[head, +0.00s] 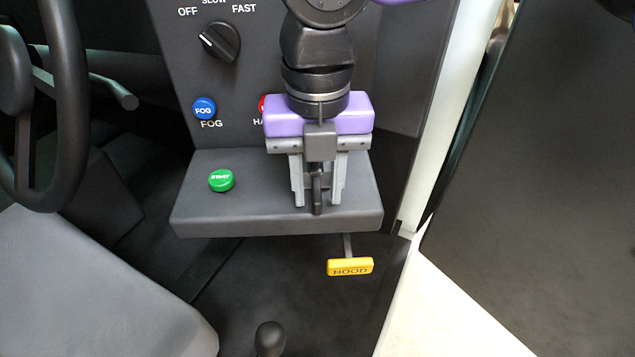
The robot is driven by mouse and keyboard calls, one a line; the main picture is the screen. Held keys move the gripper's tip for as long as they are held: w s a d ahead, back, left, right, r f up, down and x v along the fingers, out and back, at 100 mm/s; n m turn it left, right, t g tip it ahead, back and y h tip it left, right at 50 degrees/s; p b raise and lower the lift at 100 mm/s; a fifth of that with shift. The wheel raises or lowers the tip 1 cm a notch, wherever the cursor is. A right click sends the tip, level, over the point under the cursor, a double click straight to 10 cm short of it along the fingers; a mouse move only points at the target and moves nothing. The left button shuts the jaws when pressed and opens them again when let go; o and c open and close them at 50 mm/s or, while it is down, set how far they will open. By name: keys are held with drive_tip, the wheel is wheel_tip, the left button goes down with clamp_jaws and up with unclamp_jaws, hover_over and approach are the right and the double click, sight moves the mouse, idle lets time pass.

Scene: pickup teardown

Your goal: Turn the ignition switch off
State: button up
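My gripper (318,198) points down over the right part of the dark console ledge (250,221). Its two grey fingers stand apart, with a visible gap between them. A narrow dark upright piece (317,193) shows between the fingers; it may be the ignition switch, but I cannot tell for sure. I see no contact between the fingers and this piece. No ignition label or switch position can be read, as my gripper and wrist cover that part of the ledge.
A green button (221,180) sits on the ledge to the left. The panel behind has a rotary knob (219,42), a blue FOG button (204,108) and a partly hidden red button (263,104). A yellow HOOD handle (350,267) hangs below. The steering wheel (68,110) is at left.

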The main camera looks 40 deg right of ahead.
sight(317, 191)
drive_tip(key=shift+r, duration=3.95)
drive_tip(key=shift+s, duration=0.1)
